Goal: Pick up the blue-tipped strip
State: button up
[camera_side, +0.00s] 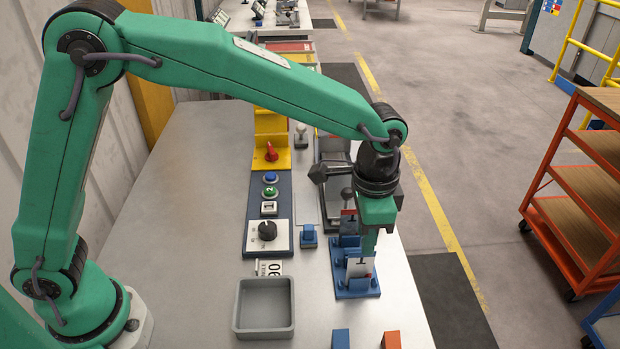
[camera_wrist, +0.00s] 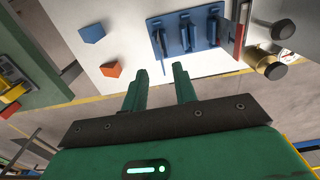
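A blue rack (camera_side: 357,290) with upright dividers stands near the front right edge of the bench. It also shows at the top of the wrist view (camera_wrist: 187,32). A white plate with red at its edge (camera_side: 358,267) stands upright at the rack in the side view. I cannot make out a blue-tipped strip for certain in either view. My gripper (camera_wrist: 160,68) has its two green fingers apart, with nothing seen between them. In the side view, the gripper (camera_side: 368,243) points down over the rack and partly hides it. I cannot tell whether it touches anything there.
An empty grey tray (camera_side: 264,334) sits left of the rack. A blue block (camera_side: 340,338) and an orange block (camera_side: 391,340) lie at the front. A control panel with a black knob (camera_side: 267,231) and the bender with its lever (camera_side: 318,174) stand behind.

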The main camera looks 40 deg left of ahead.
aim_at(360, 267)
jog(key=shift+f, duration=1.3)
jog(key=shift+a+f, duration=0.1)
jog(key=shift+f, duration=2.5)
grip_shut()
